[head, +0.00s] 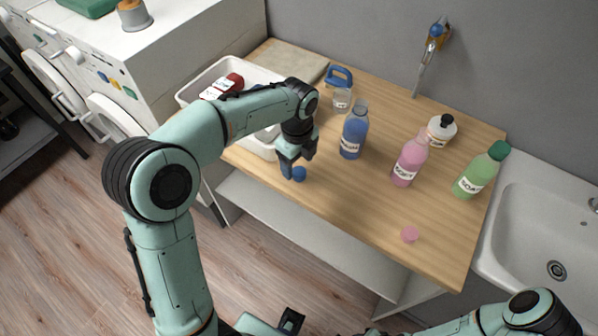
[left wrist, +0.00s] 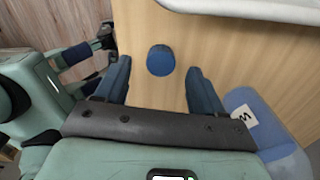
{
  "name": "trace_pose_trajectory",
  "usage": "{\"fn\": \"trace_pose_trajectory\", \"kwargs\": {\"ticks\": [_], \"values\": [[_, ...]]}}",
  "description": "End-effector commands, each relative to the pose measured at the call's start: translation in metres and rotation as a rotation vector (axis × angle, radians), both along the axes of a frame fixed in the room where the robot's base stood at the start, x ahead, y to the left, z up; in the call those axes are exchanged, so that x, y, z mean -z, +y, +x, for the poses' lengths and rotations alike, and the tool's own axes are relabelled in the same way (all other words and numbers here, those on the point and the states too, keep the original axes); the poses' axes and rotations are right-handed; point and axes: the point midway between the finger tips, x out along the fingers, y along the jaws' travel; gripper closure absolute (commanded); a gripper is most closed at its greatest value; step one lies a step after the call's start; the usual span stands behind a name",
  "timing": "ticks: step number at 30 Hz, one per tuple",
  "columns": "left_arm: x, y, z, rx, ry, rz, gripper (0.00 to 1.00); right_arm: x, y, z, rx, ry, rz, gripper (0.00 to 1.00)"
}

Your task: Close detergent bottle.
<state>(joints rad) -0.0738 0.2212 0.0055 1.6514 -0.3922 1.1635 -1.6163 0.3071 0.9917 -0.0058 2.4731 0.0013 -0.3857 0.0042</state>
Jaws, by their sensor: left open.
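A blue bottle (head: 354,138) stands upright on the wooden counter with its neck bare. A small round blue cap (head: 299,174) lies near the counter's front edge, left of it. A pink bottle (head: 408,165), also with a bare neck, stands to the right. A pink cap (head: 409,234) lies in front of it. My left gripper (head: 293,168) is open above the blue cap. In the left wrist view, the cap (left wrist: 160,60) shows between the spread fingers, with the blue bottle (left wrist: 255,110) at right. My right gripper (head: 290,321) shows only partly at the bottom edge.
A green bottle (head: 475,177) with a green cap and a white bottle (head: 440,131) with a black cap stand at right. A sink (head: 535,225) adjoins the counter.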

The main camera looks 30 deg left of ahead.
Motion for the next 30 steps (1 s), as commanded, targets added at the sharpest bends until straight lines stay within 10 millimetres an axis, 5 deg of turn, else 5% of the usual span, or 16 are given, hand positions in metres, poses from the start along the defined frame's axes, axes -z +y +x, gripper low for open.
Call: {"fn": "trace_pose_trajectory", "kwargs": {"ticks": [6,17,23,30], "values": [[0.028,-0.001,0.001,0.001,0.002,0.000,0.31,0.004,0.000,-0.002,0.000,0.002,0.000,0.57],[0.029,-0.001,0.001,0.000,0.000,0.000,0.31,0.003,0.000,-0.002,0.000,0.002,0.000,0.57],[0.029,-0.001,0.001,0.000,0.000,0.000,0.89,0.003,0.000,-0.002,0.000,0.002,0.000,0.57],[0.029,-0.001,0.001,0.000,0.000,0.000,0.90,0.003,0.000,-0.002,0.000,0.002,0.000,0.57]]}}
